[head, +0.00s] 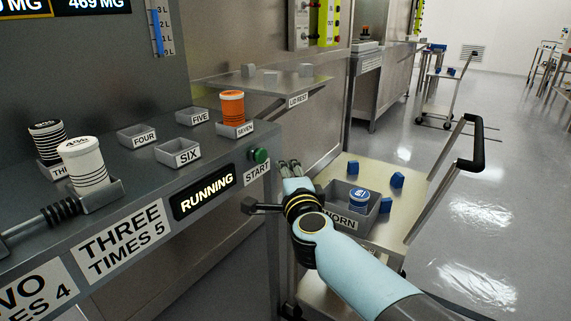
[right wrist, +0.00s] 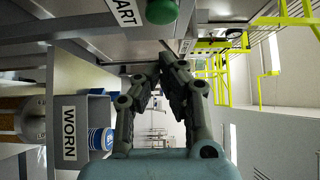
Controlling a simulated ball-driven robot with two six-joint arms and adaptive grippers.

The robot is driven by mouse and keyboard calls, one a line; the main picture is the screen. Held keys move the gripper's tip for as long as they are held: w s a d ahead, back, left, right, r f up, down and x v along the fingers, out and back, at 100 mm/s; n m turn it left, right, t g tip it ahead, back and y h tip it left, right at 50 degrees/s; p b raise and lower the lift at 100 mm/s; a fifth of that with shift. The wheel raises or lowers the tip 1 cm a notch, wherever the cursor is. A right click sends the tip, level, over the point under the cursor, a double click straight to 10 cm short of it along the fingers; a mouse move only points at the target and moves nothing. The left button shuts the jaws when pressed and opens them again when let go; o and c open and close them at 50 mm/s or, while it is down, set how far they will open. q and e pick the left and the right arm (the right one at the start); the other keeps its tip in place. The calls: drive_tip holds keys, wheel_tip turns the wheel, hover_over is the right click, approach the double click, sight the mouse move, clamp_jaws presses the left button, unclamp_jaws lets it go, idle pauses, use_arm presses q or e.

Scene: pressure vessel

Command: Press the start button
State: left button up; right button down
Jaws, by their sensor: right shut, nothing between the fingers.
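The green start button (head: 260,155) sits at the right end of the machine's front panel, above the START label (head: 257,172). It also shows in the right wrist view (right wrist: 162,11) at the top edge, beside the START lettering. My right gripper (head: 289,164) is just right of the button in the head view, apart from it in the picture. In the right wrist view its fingers (right wrist: 170,72) come together at the tips, shut and empty. A lit sign (head: 205,191) left of the button reads RUNNING. My left gripper is not in view.
A cart (head: 408,195) below my right arm holds a grey WORN bin (head: 340,212) with a blue and white canister (head: 358,201); blue blocks lie around it. An orange canister (head: 231,106) stands in tray SEVEN. A white canister (head: 86,163) stands at left. Open floor lies right.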

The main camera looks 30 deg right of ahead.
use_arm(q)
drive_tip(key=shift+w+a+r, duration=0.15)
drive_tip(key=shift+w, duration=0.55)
use_arm(e)
drive_tip(key=v, duration=0.7)
drive_tip(key=shift+s+a, duration=0.2)
drive_tip(key=shift+s, duration=0.1)
